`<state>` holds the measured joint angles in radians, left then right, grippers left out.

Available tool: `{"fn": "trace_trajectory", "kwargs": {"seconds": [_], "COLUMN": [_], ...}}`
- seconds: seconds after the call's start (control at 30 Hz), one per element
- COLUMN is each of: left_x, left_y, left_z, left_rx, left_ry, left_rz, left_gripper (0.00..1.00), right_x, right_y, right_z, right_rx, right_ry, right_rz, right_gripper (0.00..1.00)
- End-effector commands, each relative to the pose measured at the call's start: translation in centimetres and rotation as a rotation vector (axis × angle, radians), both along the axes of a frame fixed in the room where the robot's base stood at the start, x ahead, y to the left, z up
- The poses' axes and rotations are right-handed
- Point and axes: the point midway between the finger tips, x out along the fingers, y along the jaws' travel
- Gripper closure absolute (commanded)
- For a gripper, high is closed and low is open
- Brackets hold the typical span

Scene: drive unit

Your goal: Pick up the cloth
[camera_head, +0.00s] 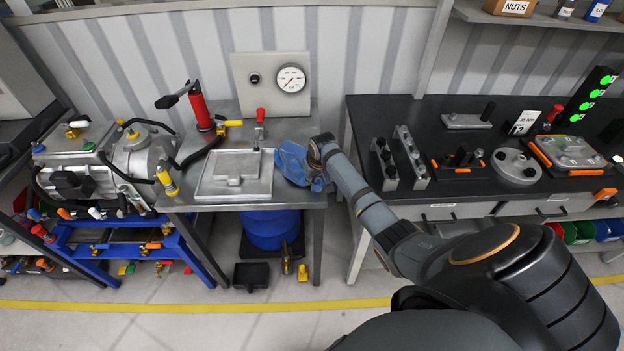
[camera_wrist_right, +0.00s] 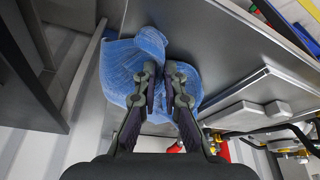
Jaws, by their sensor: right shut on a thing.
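The blue cloth (camera_head: 292,163) is at the right end of the metal workbench (camera_head: 232,204) in the head view. In the right wrist view the crumpled cloth (camera_wrist_right: 120,68) spreads around and beneath the fingers. My right gripper (camera_head: 318,160) reaches it from the right, and in the wrist view its fingertips (camera_wrist_right: 165,75) are shut on the cloth. I cannot tell whether the cloth is lifted clear of the bench. My left gripper does not show.
A metal plate (camera_head: 235,175) lies left of the cloth. A red hand pump (camera_head: 199,107) and a gauge panel (camera_head: 273,84) stand behind. A drive unit (camera_head: 90,165) is at far left. A dark bench (camera_head: 430,190) with tools stands right, across a narrow gap.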

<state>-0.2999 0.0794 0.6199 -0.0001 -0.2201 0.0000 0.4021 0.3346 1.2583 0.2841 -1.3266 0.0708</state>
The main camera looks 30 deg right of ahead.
Motion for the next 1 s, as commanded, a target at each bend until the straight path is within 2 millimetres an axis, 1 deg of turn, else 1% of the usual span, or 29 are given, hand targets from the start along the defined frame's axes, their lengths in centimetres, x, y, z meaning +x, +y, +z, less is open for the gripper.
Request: {"fn": "trace_trajectory", "kwargs": {"seconds": [0.17, 0.27, 0.4, 0.6, 0.63, 0.7, 0.73, 0.8, 1.0], "left_x": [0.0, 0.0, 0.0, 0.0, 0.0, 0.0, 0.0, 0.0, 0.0], "left_y": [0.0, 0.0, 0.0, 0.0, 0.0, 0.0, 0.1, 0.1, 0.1], "left_z": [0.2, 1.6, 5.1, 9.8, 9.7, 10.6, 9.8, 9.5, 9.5], "left_rx": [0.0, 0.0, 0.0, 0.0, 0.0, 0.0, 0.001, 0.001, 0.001], "left_ry": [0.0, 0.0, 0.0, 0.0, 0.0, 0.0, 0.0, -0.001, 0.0], "left_rz": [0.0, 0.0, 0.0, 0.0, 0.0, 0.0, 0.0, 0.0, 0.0], "left_gripper": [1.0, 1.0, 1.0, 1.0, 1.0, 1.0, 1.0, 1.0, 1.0], "right_x": [0.0, 0.0, 0.0, 0.0, 0.0, 0.0, 0.1, 0.1, 0.0], "right_y": [0.0, 0.0, 0.0, 0.0, 0.0, 0.0, -0.1, 0.0, 0.0], "right_z": [0.1, 1.4, 4.7, 9.0, 9.3, 10.9, 10.8, 11.7, 12.0], "right_rx": [0.0, 0.001, 0.001, 0.0, 0.0, -0.001, -0.001, -0.001, 0.001], "right_ry": [0.002, 0.001, 0.0, 0.001, -0.001, -0.001, -0.003, -0.002, 0.001], "right_rz": [0.0, 0.0, 0.0, 0.0, 0.0, 0.001, 0.001, 0.001, 0.0], "right_gripper": [1.0, 1.0, 1.0, 1.0, 1.0, 1.0, 1.0, 1.0, 1.0]}}
